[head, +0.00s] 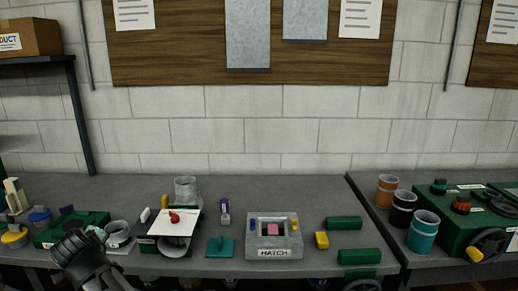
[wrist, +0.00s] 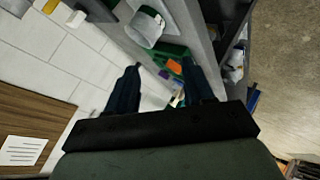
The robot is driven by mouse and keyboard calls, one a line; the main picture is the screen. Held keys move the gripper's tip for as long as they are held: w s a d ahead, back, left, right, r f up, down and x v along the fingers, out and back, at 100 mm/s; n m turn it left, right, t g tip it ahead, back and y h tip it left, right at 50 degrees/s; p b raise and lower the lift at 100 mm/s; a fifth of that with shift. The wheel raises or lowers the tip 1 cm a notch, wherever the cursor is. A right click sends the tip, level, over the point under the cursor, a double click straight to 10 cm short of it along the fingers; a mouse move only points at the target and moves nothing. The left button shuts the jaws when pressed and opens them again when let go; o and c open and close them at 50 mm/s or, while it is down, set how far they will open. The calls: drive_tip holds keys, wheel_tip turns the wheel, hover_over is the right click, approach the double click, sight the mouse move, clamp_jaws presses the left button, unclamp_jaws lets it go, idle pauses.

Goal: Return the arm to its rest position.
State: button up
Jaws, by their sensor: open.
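My gripper (wrist: 162,76) shows in the wrist view with its two dark fingers spread apart and nothing held between them. That view is tilted, with wall at the left and bench items beyond the fingertips. In the head view, a dark part of my arm shows at the lower left, in front of the bench's left end. It hides part of the bench edge and some of the green case (head: 96,219) there. The fingertips cannot be made out clearly in the head view.
The grey bench (head: 300,195) carries a HATCH box (head: 274,253), several green blocks (head: 344,223), a yellow block (head: 321,240), a white plate (head: 174,222) with a red item, and a grey cup (head: 118,233). Several cups and a green machine (head: 462,226) stand at the right. A shelf (head: 35,59) overhangs the left.

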drive_tip(key=w+d+f+m+g+h, duration=0.1)
drive_tip(key=w+d+f+h, duration=0.1)
drive_tip(key=d+f, duration=0.8)
drive_tip(key=w+d+f+m+g+h, duration=0.15)
drive_tip(key=d+f, duration=0.25)
drive_tip(key=f, duration=1.1)
drive_tip(key=s+d+f+m+g+h, duration=0.3)
drive_tip(key=d+f+g, duration=0.2)
drive_tip(key=d+f, duration=1.55)
drive_tip(key=s+d+f+m+g, duration=0.2)
drive_tip(key=s+d+f, duration=0.35)
drive_tip(key=d, duration=0.25)
drive_tip(key=s+d+f+m+g, duration=0.2)
drive_tip(key=s+d+f, duration=0.35)
drive_tip(key=d, duration=0.25)
drive_tip(key=s+d+f+m+g, duration=0.1)
drive_tip(key=s+d+m, duration=0.1)
drive_tip(key=s, duration=0.4)
drive_tip(key=s+d+f+m+g+y, duration=0.1)
drive_tip(key=s+d+f+m+g, duration=0.1)
drive_tip(key=s+d, duration=0.3)
drive_tip(key=s+d+f+m+g+y, duration=0.1)
drive_tip(key=s+d+f+m+g, duration=0.1)
drive_tip(key=s, duration=0.7)
drive_tip(key=shift+s+d, duration=0.15)
drive_tip(key=shift+d, duration=0.5)
